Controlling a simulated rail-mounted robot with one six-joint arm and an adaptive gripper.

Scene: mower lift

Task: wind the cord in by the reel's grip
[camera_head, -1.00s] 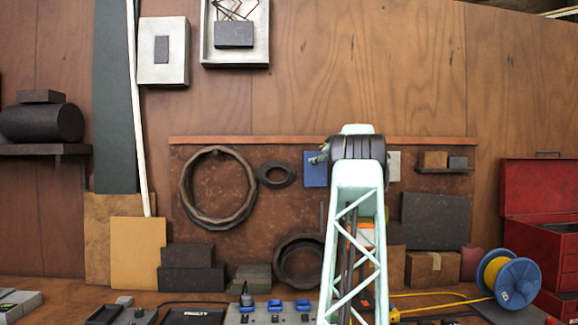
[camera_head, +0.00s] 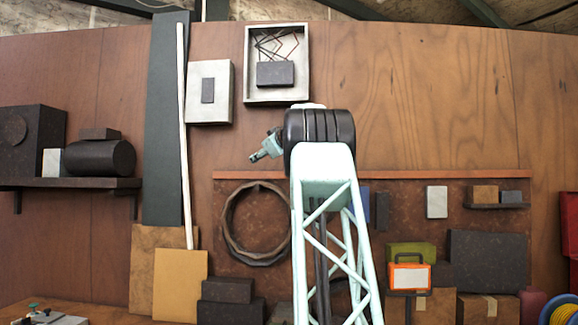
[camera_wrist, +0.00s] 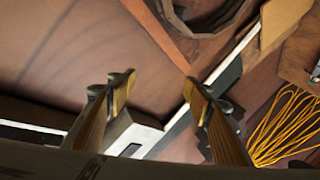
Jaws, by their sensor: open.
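The blue reel wound with yellow cord (camera_head: 562,311) is at the bottom right corner of the head view, cut off by the frame edge. Its grip is not in view. My gripper (camera_head: 257,156) points left in the head view, raised in front of the wooden wall and far up and left of the reel. In the wrist view my gripper (camera_wrist: 159,90) has its two fingers spread apart with nothing between them. A tangle of yellow cord (camera_wrist: 284,128) shows at the right of the wrist view; I cannot tell if it belongs to the reel.
A dark shelf (camera_head: 90,184) juts from the wall at left. A brown backboard carries a large dark ring (camera_head: 229,236). An orange-framed lamp-like box (camera_head: 409,275) and cardboard boxes stand at lower right. A red cabinet (camera_head: 569,235) is at the right edge.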

